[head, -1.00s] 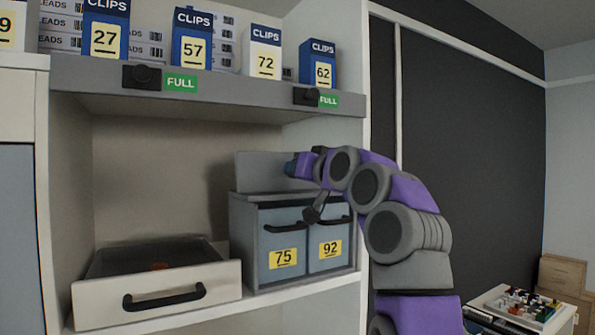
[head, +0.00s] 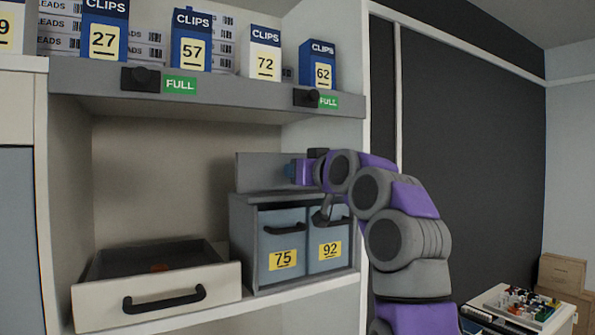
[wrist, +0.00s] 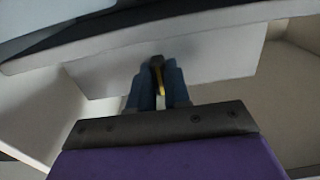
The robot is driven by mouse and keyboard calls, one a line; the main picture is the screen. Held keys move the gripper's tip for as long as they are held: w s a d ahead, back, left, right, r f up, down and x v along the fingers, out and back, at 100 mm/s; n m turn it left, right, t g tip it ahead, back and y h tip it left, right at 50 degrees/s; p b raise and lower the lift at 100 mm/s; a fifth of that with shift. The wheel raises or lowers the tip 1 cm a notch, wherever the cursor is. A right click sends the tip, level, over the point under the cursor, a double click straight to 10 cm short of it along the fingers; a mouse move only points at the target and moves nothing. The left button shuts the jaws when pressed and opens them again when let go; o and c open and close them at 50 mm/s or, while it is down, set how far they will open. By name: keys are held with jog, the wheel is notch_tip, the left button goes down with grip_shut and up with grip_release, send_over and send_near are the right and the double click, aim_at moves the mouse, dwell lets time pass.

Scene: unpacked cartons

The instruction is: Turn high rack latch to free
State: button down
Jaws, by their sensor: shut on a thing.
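Two black latch knobs sit on the grey front edge of the high shelf in the head view: the left latch (head: 141,77) and the right latch (head: 306,97). Each has a green FULL label beside it. My gripper (head: 297,172) is below the right latch and apart from it, in front of the grey upright panel above the drawers 75 and 92. In the wrist view my gripper (wrist: 161,75) has its blue fingers closed on a small dark and yellow piece (wrist: 160,80). Most of that piece is hidden between the fingers, and I cannot tell whether it is attached to anything.
CLIPS boxes (head: 192,42) stand on the high shelf (head: 220,92). Below are a grey drawer unit (head: 243,240) and an open, cream-fronted drawer (head: 225,280). A white table (head: 490,300) with small items and cartons (head: 562,272) stand at the lower right.

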dwell(0.5)
jog(key=c, duration=1.2)
grip_release()
jog(key=shift+w, duration=0.15)
jog(key=shift+c, duration=0.2)
jog(key=shift+o, duration=0.8)
jog(key=shift+a, duration=0.1)
jog(key=shift+b+v, duration=0.3)
jog(key=shift+v, duration=0.5)
jog(key=b+v, duration=0.3)
jog(key=v, duration=1.2)
jog(key=shift+s+d, duration=0.25)
jog(key=shift+s, duration=0.1)
jog(key=shift+f, duration=0.1)
